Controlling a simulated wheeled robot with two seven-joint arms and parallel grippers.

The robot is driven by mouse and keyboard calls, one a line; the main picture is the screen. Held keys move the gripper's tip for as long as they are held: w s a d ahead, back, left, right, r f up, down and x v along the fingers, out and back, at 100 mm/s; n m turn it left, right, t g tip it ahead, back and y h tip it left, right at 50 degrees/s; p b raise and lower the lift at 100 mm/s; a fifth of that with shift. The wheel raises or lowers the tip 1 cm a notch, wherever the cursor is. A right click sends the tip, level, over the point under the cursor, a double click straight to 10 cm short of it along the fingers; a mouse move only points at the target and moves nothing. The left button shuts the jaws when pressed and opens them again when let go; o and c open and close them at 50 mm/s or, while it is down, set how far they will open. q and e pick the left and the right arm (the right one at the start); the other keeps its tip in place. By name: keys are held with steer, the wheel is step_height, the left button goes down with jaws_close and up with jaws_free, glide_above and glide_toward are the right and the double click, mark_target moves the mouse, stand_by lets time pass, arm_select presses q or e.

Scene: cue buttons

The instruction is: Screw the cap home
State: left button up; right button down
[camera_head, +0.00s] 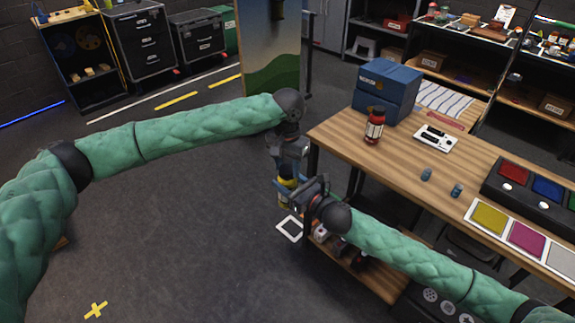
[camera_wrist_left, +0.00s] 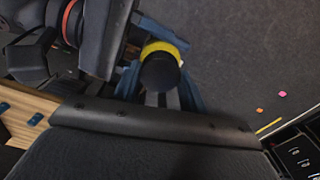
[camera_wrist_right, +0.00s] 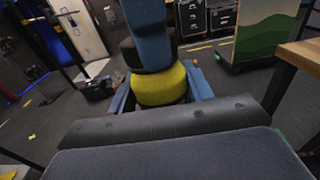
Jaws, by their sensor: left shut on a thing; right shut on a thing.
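A yellow bottle (camera_head: 287,184) is held off the floor, left of the wooden table. It also shows in the right wrist view (camera_wrist_right: 160,86). My right gripper (camera_head: 286,190) is shut around its body, with blue fingers on both sides. A black cap (camera_wrist_left: 160,73) sits directly above the yellow in line with it. My left gripper (camera_head: 291,160) comes from above and is shut on the cap; its blue fingers show above the black in the right wrist view. Whether any gap is left between cap and bottle cannot be told.
The wooden table (camera_head: 405,165) is close on the right. It carries a red bottle (camera_head: 375,125), a blue box (camera_head: 387,88), a white device (camera_head: 435,139), small blue pieces (camera_head: 426,174) and coloured pads (camera_head: 489,218). The floor (camera_head: 170,220) to the left is mostly clear.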

arm_select(q)
steer(key=m, duration=0.6)
steer(key=shift+m, duration=0.3)
steer(key=o, duration=1.2)
steer(key=shift+c, duration=0.2)
step_height(320, 180, up, 12)
steer(key=shift+w+f, duration=0.1)
